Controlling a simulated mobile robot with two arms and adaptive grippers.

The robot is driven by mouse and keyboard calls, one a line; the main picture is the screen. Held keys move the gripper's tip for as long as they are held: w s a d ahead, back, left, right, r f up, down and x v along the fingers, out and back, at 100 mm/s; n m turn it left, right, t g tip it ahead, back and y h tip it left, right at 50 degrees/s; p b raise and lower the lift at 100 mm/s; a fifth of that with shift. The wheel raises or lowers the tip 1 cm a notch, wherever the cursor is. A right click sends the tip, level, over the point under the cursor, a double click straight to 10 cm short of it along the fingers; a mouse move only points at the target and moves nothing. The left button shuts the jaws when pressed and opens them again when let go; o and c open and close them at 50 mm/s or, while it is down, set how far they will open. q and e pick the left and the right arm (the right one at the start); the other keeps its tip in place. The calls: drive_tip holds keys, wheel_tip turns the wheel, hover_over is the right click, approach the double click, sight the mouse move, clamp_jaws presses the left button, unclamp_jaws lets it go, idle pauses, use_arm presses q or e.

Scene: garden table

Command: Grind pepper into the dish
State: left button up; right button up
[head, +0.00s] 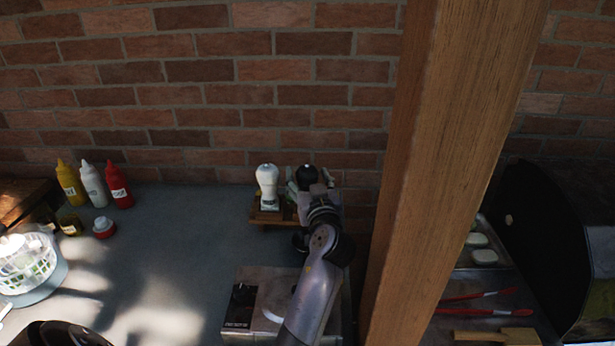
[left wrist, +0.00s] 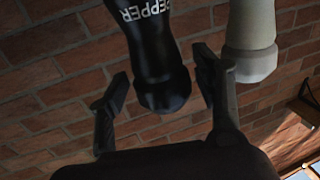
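The black pepper mill (head: 307,174), lettered PEPPER in white, stands at the wooden tray, partly hidden behind my left gripper. In the left wrist view the mill (left wrist: 158,62) reaches in between the two fingers. My left gripper (head: 315,190) is open, and gaps show between the mill and both fingertips. The fingers also show in the left wrist view (left wrist: 162,80). A pale curved edge (head: 272,314) shows beside my left arm; I cannot tell whether it is the dish. My right gripper is in neither view.
A white mill (head: 266,184) stands just left on the wooden tray (head: 262,217). A metal appliance (head: 258,281) lies in front. Sauce bottles (head: 92,185) and a white basket (head: 28,268) are at left. A wooden post (head: 440,170) rises at right. The grey counter's middle is clear.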

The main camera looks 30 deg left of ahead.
use_arm(q)
drive_tip(key=shift+c, duration=0.6)
drive_tip(key=shift+w+a+f, duration=0.1)
drive_tip(key=shift+a+f, duration=0.05)
drive_tip(key=shift+a, duration=0.05)
drive_tip(key=shift+c, duration=1.3)
drive_tip(key=c, duration=0.6)
drive_tip(key=shift+r+m+t+h+p, duration=0.2)
drive_tip(key=shift+m+t+h+p, duration=0.35)
drive_tip(key=shift+p, duration=0.2)
drive_tip(key=m+t+h+p, duration=0.1)
drive_tip(key=m+h+p, duration=0.1)
drive_tip(key=h+p, duration=0.1)
drive_tip(key=m+t+h+p, duration=0.2)
drive_tip(key=h+p, duration=0.1)
drive_tip(key=shift+r, duration=0.15)
drive_tip(key=shift+f+m+t+h+p, duration=0.2)
drive_tip(key=shift+m+t+h+p, duration=0.25)
drive_tip(key=shift+m+h+p, duration=0.95)
drive_tip(key=shift+h, duration=0.35)
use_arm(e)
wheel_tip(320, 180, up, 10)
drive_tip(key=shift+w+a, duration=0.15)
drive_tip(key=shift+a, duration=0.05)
use_arm(q)
drive_tip(key=shift+f, duration=0.1)
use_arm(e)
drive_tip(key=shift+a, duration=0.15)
